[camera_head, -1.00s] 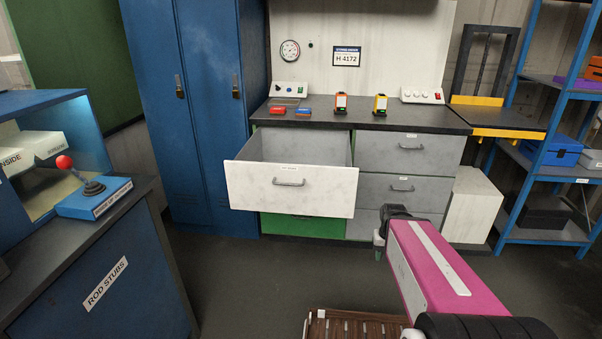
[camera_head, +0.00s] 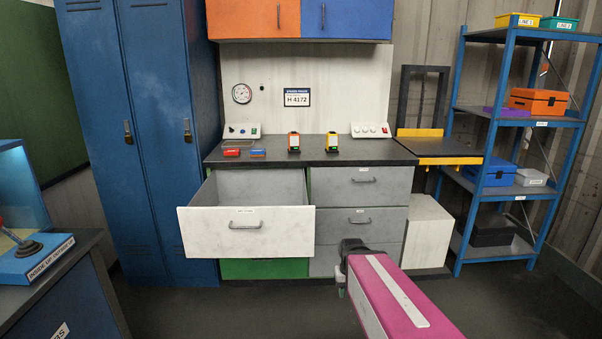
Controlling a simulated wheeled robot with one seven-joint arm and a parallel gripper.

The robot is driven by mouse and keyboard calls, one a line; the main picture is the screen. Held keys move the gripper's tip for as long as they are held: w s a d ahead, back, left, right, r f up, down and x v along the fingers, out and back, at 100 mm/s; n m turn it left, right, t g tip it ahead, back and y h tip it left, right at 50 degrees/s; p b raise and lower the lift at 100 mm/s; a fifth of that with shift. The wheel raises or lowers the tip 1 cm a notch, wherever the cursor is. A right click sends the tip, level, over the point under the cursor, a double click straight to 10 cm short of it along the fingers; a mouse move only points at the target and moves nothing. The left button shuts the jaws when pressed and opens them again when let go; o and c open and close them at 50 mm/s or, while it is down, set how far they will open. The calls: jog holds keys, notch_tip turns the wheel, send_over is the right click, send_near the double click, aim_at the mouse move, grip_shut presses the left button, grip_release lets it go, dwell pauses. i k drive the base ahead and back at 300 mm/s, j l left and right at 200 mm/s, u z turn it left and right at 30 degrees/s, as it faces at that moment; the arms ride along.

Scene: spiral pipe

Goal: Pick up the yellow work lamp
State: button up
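The yellow work lamp (camera_head: 332,142) stands upright on the dark counter top, right of a similar orange lamp (camera_head: 293,142). Both are small with pale front panels. My gripper (camera_head: 341,284) hangs at the far end of my pink arm, lower and nearer than the counter, in front of the drawers. It is well apart from the lamp. Its fingers are too small and partly hidden to tell whether they are open.
The top left drawer (camera_head: 246,232) is pulled out below the counter (camera_head: 380,153). Red and blue small items lie left of the lamps. Orange and blue wall cabinets hang above. A blue shelf rack (camera_head: 470,120) stands right, a blue locker (camera_head: 160,140) left. Floor in front is clear.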

aim_at(332, 138)
jog(key=i+l, duration=0.15)
jog(key=l, duration=0.35)
jog(key=i+l+u, duration=0.1)
jog(key=l, duration=0.35)
jog(key=i+l, duration=0.15)
jog(key=l, duration=0.35)
jog(key=i+l+u, duration=0.1)
jog(key=l, duration=0.35)
